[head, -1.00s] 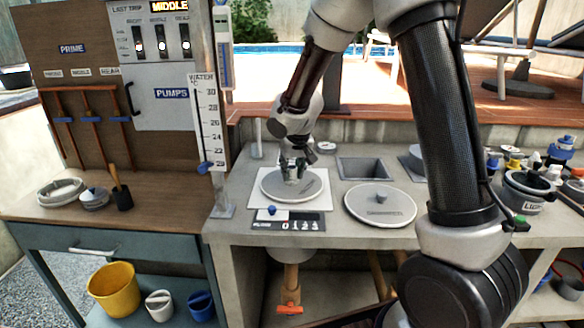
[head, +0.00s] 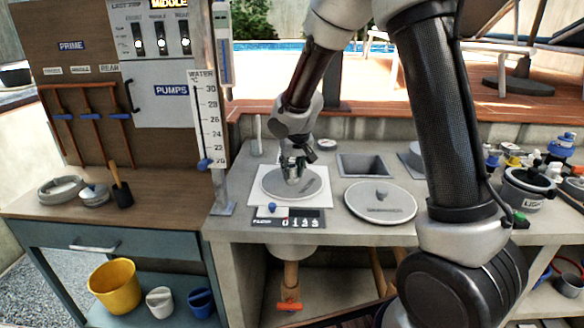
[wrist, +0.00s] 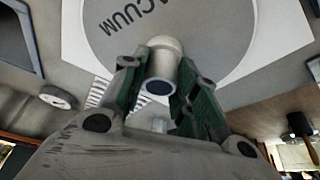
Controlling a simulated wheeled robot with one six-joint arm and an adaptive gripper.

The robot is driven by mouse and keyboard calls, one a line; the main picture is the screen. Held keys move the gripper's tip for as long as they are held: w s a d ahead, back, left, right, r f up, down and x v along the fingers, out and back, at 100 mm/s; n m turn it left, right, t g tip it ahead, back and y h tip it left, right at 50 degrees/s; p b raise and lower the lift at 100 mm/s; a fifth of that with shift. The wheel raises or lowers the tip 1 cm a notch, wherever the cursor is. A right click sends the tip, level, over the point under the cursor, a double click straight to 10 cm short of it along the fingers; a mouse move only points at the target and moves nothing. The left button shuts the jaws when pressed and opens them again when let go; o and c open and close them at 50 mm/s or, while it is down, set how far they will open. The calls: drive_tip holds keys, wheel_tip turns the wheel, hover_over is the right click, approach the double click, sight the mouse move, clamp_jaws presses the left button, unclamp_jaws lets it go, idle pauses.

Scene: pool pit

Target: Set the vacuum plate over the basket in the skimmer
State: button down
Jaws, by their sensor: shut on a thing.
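The vacuum plate (head: 309,189) is a round grey disc with a short upright stub at its middle. In the wrist view the plate (wrist: 112,30) carries the dark letters "VACUUM", partly cut off. My gripper (head: 292,170) is above the plate with its fingers closed on the stub; the wrist view shows the fingers (wrist: 158,95) on both sides of the pale stub (wrist: 160,75). The plate lies flat over the white square surround (head: 322,172) of the skimmer. I cannot tell whether it touches or hovers slightly. The basket is not visible; the plate covers the middle of the surround.
A similar grey lid with a knob (head: 380,205) lies on the counter to the right. A square opening (head: 363,166) is behind it. A numbered strip with a blue knob (head: 288,219) is in front of the surround. Pots and bottles (head: 525,185) crowd the right side.

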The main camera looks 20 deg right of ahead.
drive_tip(key=c, duration=1)
unclamp_jaws()
drive_tip(key=shift+o, duration=0.7)
drive_tip(key=shift+r, duration=0.1)
drive_tip(key=shift+r, duration=2.45)
